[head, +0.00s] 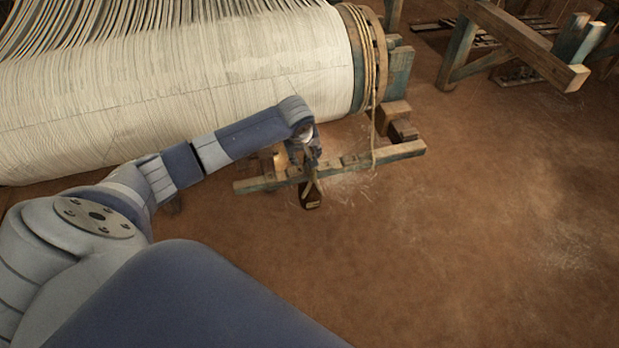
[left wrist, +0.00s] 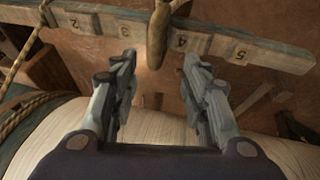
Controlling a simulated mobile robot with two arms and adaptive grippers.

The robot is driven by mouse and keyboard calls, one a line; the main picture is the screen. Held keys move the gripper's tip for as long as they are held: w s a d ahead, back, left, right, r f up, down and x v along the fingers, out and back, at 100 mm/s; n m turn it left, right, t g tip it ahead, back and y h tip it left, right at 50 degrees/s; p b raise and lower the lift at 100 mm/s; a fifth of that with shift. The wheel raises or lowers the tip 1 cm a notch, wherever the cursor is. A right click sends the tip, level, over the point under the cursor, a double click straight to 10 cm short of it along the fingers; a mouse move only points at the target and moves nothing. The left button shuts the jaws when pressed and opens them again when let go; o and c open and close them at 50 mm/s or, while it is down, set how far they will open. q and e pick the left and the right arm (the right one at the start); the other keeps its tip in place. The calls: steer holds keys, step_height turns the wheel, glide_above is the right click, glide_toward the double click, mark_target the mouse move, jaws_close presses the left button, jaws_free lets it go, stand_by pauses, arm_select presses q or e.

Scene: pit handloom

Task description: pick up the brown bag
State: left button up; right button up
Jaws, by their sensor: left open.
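A small dark brown bag (head: 310,200) with tan, strap-like parts above it is at the near side of a low numbered wooden beam (head: 390,154) in the head view. In the left wrist view, a narrow brown piece (left wrist: 156,42), which looks like part of the bag, crosses the beam between the painted numbers 3 and 5. My left gripper (head: 308,152) is just above the beam and bag. Its fingers (left wrist: 160,60) are open, one on each side of the brown piece, with gaps showing. The lower bag is hidden in the wrist view. My right gripper is out of view.
A large warp roll (head: 200,80) of pale threads lies behind my left arm. A rope (head: 374,130) hangs from its end to the beam. Wooden blocks (head: 395,115) stand beside it. A timber frame (head: 520,45) is at the upper right. The earth floor at right is clear.

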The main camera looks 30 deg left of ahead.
arm_select(q)
steer(key=shift+w+d+x, duration=0.1)
steer(key=shift+w+x, duration=0.05)
steer(key=shift+x, duration=1.35)
steer(key=shift+w+d+x, duration=0.1)
steer(key=shift+w+x, duration=0.05)
steer(key=shift+x, duration=1.3)
jaws_close()
steer(key=shift+w+r, duration=0.15)
